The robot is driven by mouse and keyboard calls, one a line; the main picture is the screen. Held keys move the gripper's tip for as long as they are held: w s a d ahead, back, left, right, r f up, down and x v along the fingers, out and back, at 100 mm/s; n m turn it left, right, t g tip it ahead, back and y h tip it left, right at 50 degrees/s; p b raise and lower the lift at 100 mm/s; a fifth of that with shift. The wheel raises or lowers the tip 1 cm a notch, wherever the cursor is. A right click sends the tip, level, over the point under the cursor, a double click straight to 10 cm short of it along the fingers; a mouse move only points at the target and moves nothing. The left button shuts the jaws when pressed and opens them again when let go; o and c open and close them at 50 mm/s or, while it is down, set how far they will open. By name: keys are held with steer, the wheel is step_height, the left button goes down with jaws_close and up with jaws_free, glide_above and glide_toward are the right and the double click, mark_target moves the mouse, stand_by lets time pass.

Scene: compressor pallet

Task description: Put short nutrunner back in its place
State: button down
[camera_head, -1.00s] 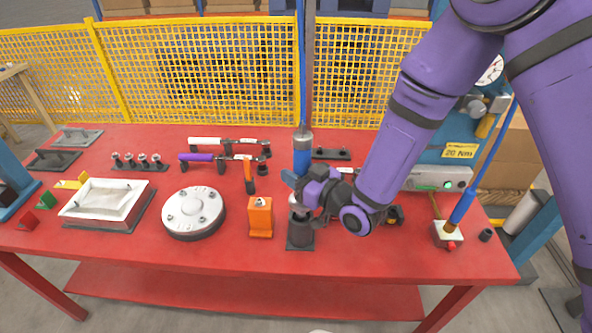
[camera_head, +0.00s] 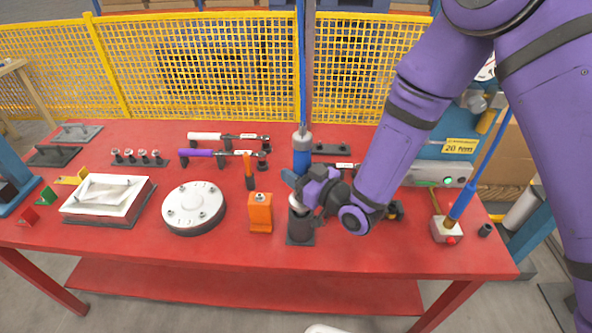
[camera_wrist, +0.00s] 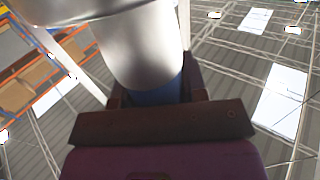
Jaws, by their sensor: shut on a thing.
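The short nutrunner (camera_head: 302,160), blue with a silver top and a hose above, stands upright near the front middle of the red table. My gripper (camera_head: 303,185) is shut on its body from the right. Its silver lower part meets the mouth of a dark cup-shaped holder (camera_head: 300,229) directly below. The gripper partly hides this, and I cannot tell how deep it sits. In the wrist view a large silver cylinder of the nutrunner (camera_wrist: 140,45) rises above the dark gripper finger, with a strip of blue body at its lower edge.
An orange block (camera_head: 260,212) stands close left of the holder, beside a round silver cover (camera_head: 194,207). Purple-handled (camera_head: 196,152) and white-handled wrenches lie behind. Another blue tool (camera_head: 462,203) stands in a pale block at right. A yellow mesh fence (camera_head: 220,65) runs behind the table.

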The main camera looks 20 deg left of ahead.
steer(key=shift+f, duration=1.5)
stand_by(0.6)
steer(key=c, duration=0.6)
jaws_free()
steer(key=shift+f, duration=0.1)
steer(key=shift+d, duration=0.1)
steer(key=v, duration=1)
steer(key=shift+s+d, duration=0.2)
steer(key=shift+d, duration=0.05)
